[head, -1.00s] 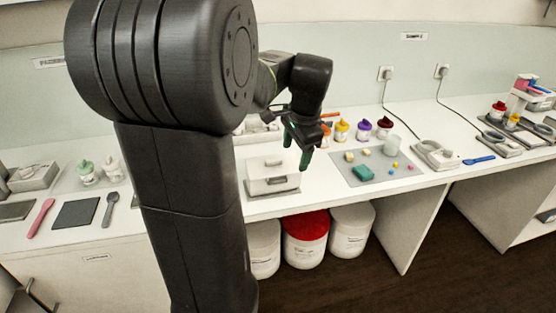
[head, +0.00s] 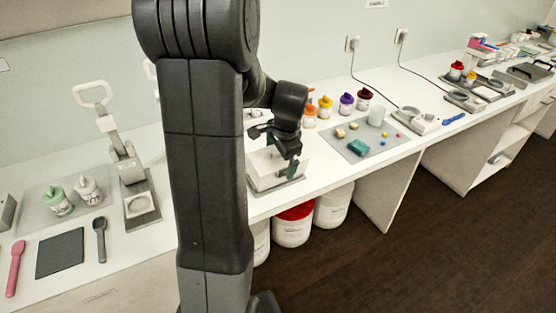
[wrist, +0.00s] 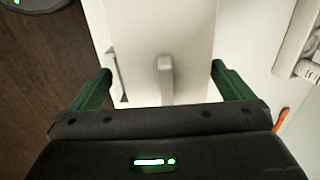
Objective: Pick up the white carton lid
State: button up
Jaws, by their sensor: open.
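The white carton lid (head: 259,162) sits on top of a white carton at the counter's front edge, partly hidden by my gripper and arm. In the wrist view the lid (wrist: 135,40) shows a raised bar-like handle (wrist: 165,82) in the middle. My gripper (head: 281,161) points down just above the lid. In the wrist view its green fingers (wrist: 160,72) are wide apart, one on each side of the handle, with nothing between them gripped. I cannot tell whether the fingertips touch the lid.
A grey mat (head: 385,147) with small coloured pieces and a clear beaker lies to the right. Several coloured-lidded jars (head: 346,103) stand behind. A press (head: 128,165) and spoons are at the left. Tubs (head: 294,227) stand below the counter, above a dark floor.

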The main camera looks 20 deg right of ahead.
jog(key=shift+w+f, duration=0.1)
jog(key=shift+f, duration=0.45)
jog(key=c, duration=0.8)
jog(key=shift+o, duration=0.2)
jog(key=v, duration=0.3)
jog(key=w+v, duration=0.1)
jog(key=v, duration=0.2)
jog(key=w+v, duration=0.1)
jog(key=v, duration=0.2)
jog(key=shift+w+a+r, duration=0.15)
jog(key=shift+r, duration=0.35)
jog(key=shift+w+a+r+g+p, duration=0.1)
jog(key=shift+w+g+p, duration=0.2)
jog(key=shift+g+p, duration=0.15)
jog(key=shift+w+f+g+p, duration=0.35)
jog(key=shift+w+g+p, duration=0.1)
jog(key=shift+p, duration=0.3)
jog(key=shift+w+f+g+p, duration=0.4)
jog(key=shift+f+g+p, duration=0.1)
jog(key=shift+f+p, duration=0.1)
